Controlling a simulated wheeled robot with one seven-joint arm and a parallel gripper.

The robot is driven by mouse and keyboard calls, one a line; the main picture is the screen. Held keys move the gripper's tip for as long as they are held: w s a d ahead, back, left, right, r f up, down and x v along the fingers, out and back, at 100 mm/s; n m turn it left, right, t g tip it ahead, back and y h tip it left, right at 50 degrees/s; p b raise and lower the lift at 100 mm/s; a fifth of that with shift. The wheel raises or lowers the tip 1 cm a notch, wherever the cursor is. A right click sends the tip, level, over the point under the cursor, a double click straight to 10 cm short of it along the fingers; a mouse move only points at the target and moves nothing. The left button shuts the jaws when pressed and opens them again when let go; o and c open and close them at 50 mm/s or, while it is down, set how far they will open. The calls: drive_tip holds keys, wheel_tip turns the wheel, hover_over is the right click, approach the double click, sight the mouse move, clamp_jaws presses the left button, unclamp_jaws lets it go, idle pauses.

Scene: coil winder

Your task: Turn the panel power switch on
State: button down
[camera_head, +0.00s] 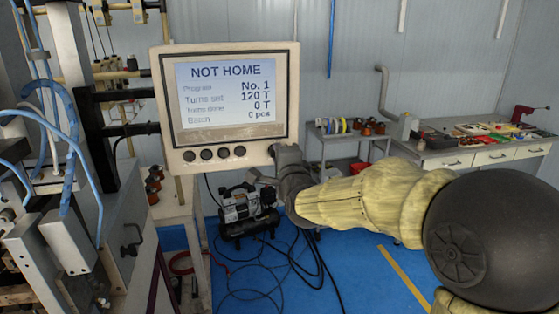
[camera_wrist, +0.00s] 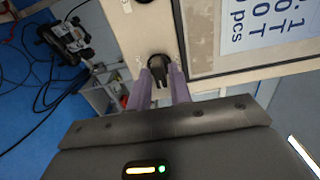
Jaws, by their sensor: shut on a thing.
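The panel (camera_head: 170,110) is a pale box with a lit screen reading "NOT HOME", "No. 1", "120 T", "0 T" and "0 pcs". In the wrist view its pale face (camera_wrist: 125,25) carries the power switch (camera_wrist: 157,62), a dark rotary knob with small marks beside it. My gripper (camera_wrist: 160,80) has its two fingers on either side of this knob and is shut on it. In the head view my gripper (camera_head: 276,152) is at the panel's lower right corner, and it hides the switch there. The marks are too small to read.
Several dark buttons (camera_head: 207,154) line the panel's lower edge. The winder frame (camera_head: 70,200) with blue hoses stands at the left. A compressor (camera_head: 248,208) and loose cables lie on the blue floor below. A workbench (camera_head: 480,158) with drawers stands at the back right.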

drive_tip(key=shift+r, duration=0.1)
drive_tip(key=c, duration=1.5)
unclamp_jaws()
drive_tip(key=shift+w, duration=0.1)
drive_tip(key=shift+o, duration=0.2)
drive_tip(key=b+v, duration=0.2)
drive_tip(key=v, duration=1.5)
drive_tip(key=shift+b, duration=0.3)
